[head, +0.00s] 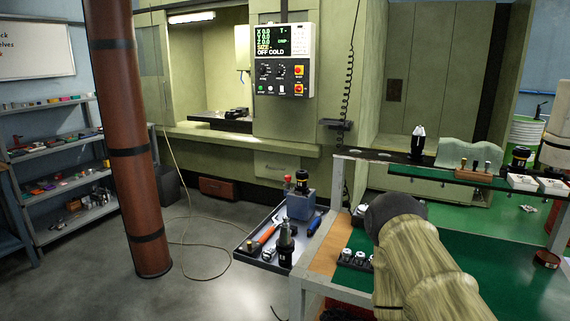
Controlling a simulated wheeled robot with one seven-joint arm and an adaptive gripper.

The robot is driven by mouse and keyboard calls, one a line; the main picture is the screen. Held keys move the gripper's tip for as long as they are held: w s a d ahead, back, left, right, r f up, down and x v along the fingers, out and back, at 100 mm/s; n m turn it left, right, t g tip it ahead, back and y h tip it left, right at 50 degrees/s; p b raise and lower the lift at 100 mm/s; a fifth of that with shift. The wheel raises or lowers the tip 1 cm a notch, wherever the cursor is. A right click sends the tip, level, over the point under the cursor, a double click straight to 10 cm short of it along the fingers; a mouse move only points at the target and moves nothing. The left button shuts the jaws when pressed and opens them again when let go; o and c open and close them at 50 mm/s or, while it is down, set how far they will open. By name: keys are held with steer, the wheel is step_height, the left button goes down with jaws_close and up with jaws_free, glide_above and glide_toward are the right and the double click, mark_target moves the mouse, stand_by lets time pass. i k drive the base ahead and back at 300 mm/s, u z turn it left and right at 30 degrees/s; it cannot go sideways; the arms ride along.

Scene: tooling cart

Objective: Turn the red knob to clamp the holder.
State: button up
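A small red-orange spot (287,178), perhaps the red knob, shows at the upper left of a blue-grey block (300,206). It is too small to make out clearly. A black holder (302,180) stands upright on top of this block. The block sits on a grey side tray (246,249) left of the cart. My arm, in a beige sleeve with a dark rounded end, reaches in from the lower right. My gripper cannot be seen, and the arm hides part of the cart top.
The tray also holds another upright tool holder (285,243), an orange-handled tool (267,233) and a blue-handled tool (314,225). The green cart top (475,240) has a raised shelf behind. A brown pillar (128,150) stands left, with open floor between.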

mark_target(287, 177)
steer(key=i, duration=0.75)
steer(key=u, duration=1.3)
steer(key=i, duration=3.35)
steer(key=u, duration=0.65)
steer(key=i, duration=0.4)
steer(key=z, duration=1.5)
steer(key=i, duration=0.2)
steer(key=z, duration=0.95)
